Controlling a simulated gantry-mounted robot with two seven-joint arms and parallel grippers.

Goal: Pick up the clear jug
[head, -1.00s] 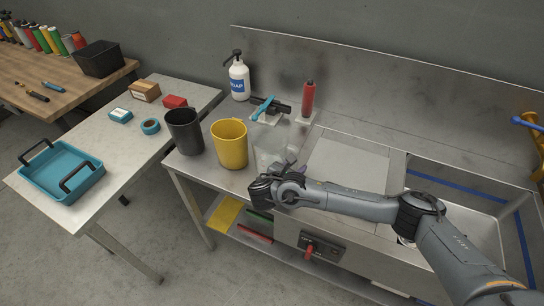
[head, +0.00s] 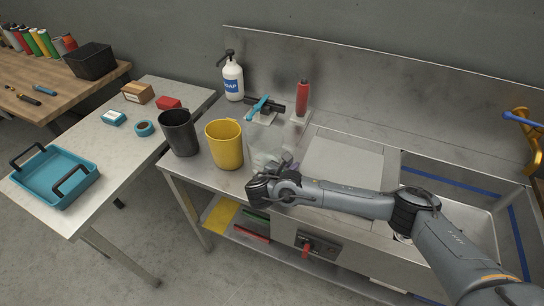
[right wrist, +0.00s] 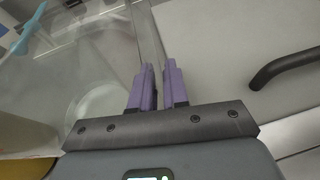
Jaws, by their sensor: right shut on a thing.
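The clear jug (head: 266,142) is see-through and faint in the head view, at the front of the steel counter, right of the yellow jug (head: 225,146). My right gripper (head: 288,164) is at its near right side. In the right wrist view, the purple fingers (right wrist: 159,88) are close together on the clear jug's thin wall (right wrist: 110,50), with its round bottom showing to the left. Whether its base touches the counter is hard to tell. My left gripper is not in view.
A black jug (head: 179,133) stands left of the yellow one. A soap bottle (head: 233,77), a stand with a blue-handled tool (head: 259,107) and a red bottle (head: 302,99) are behind. A flat grey panel (head: 343,163) and a sink (head: 455,205) lie to the right.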

